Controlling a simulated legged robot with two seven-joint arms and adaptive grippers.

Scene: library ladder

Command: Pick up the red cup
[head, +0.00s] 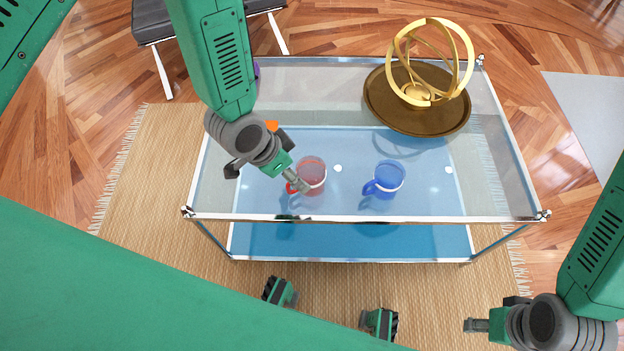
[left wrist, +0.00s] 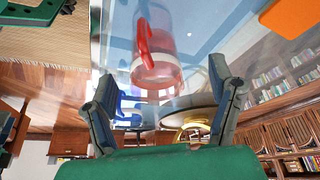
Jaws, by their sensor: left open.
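A red see-through cup (head: 312,172) stands on the glass table (head: 330,215), its handle on the left side. My left gripper (head: 299,184) is at the cup's left front, by the handle. In the left wrist view the left gripper (left wrist: 165,100) has its two fingers spread wide and nothing between them. The cup (left wrist: 158,60) shows ahead of them with its red handle towards the camera. Contact between finger and cup cannot be told. My right gripper (head: 478,325) is low at the right, away from the table; its finger gap does not show.
A blue cup (head: 388,178) stands right of the red one, and shows behind the fingers in the left wrist view. A brown round tray (head: 395,115) with a golden ring ornament (head: 440,50) sits at the back right. An orange item (head: 271,126) lies partly behind my left arm.

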